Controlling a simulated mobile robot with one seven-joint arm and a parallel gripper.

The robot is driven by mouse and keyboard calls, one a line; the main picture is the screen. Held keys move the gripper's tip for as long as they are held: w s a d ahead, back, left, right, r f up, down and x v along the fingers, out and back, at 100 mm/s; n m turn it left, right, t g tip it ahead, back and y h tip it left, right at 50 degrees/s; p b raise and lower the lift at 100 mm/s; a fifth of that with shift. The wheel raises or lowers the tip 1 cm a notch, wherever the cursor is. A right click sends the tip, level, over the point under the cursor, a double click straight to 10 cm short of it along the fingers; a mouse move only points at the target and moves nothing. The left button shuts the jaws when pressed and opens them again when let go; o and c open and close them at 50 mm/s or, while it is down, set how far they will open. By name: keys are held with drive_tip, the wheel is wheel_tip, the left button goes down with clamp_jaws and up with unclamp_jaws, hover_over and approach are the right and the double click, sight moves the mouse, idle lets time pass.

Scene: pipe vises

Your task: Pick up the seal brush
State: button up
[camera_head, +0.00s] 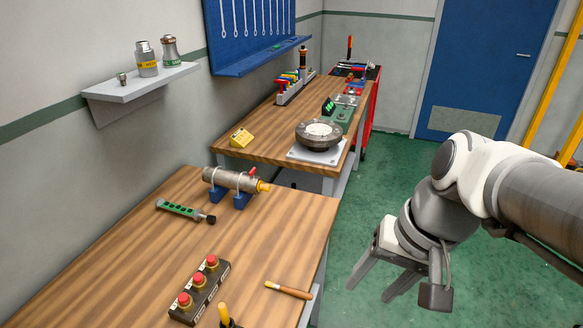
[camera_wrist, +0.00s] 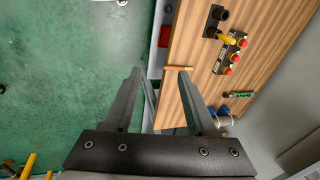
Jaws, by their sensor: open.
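A short stick with a brown wooden handle and a pale end, which looks like the seal brush (camera_head: 289,290), lies flat near the right edge of the front bench. It also shows in the wrist view (camera_wrist: 178,68), just beyond the tip of the right-hand finger. My gripper (camera_head: 373,290) is open and empty, over the green floor to the right of the bench. In the wrist view my gripper (camera_wrist: 159,76) has its fingers wide apart. The brush is apart from both fingers. Its bristles are too small to make out.
On the front bench (camera_head: 130,240) stand a red-button box (camera_head: 200,290), a green tool with a black end (camera_head: 182,210), and a metal cylinder on blue supports (camera_head: 234,181). A dark holder with a yellow handle (camera_head: 226,316) stands left of the brush. The floor (camera_head: 400,305) is clear.

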wheel_tip(320, 180, down, 8)
drive_tip(key=w+a+m+g+y+b, duration=0.1)
drive_tip(key=m+g+y+b, duration=0.1)
drive_tip(key=m+b, duration=0.15)
drive_tip(key=m+t+y+b, duration=0.6)
drive_tip(key=m+y+b, duration=0.5)
drive_tip(key=m+b, duration=0.5)
approach(307, 294)
drive_tip(key=shift+n, duration=0.35)
drive_tip(key=b+x, duration=0.6)
drive_tip(key=x, duration=0.5)
drive_tip(key=shift+a+f, duration=0.15)
drive_tip(key=shift+a, duration=0.15)
drive_tip(key=shift+w+a, duration=0.3)
drive_tip(key=shift+a, duration=0.2)
clamp_jaws()
